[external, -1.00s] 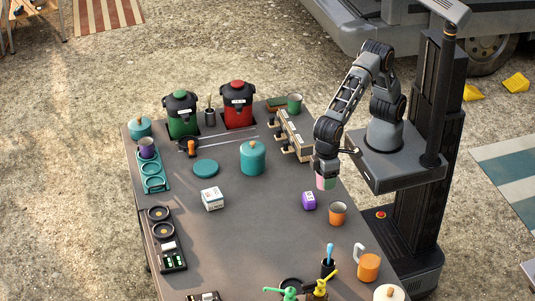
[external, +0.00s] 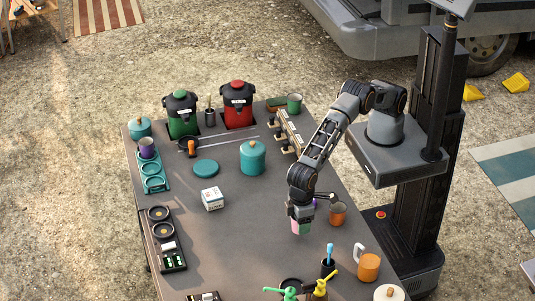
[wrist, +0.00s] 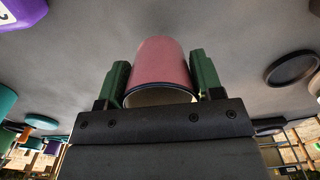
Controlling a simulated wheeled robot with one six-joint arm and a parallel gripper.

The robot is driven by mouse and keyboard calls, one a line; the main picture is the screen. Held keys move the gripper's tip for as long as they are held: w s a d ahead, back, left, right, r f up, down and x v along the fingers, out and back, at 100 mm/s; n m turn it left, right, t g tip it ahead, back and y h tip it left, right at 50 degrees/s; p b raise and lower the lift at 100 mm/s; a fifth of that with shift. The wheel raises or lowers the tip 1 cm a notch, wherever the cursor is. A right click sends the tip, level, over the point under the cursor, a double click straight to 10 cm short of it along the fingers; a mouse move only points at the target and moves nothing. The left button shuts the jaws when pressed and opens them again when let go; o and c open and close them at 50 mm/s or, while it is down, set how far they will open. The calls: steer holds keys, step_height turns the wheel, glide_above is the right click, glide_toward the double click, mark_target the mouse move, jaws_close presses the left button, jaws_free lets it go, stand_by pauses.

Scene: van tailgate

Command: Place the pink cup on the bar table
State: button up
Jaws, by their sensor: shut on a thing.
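The pink cup (external: 301,227) is held between the fingers of my gripper (external: 300,216), over the middle right part of the grey bar table (external: 240,245). My gripper points down and is shut on it. In the wrist view the pink cup (wrist: 161,65) sits between the two green fingers of my gripper (wrist: 162,75), with its rim toward the palm. The external view suggests it is upright, low over the tabletop; I cannot tell whether its base touches.
An orange cup (external: 338,214) stands right of my gripper. An orange mug (external: 368,267) and a dark holder (external: 328,268) stand nearer the front right. A purple box is mostly hidden behind my gripper. A white box (external: 212,199) stands left; bare tabletop lies between.

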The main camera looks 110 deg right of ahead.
steer(key=shift+f, duration=1.55)
steer(key=shift+f, duration=0.1)
steer(key=o, duration=0.9)
steer(key=shift+o, duration=0.2)
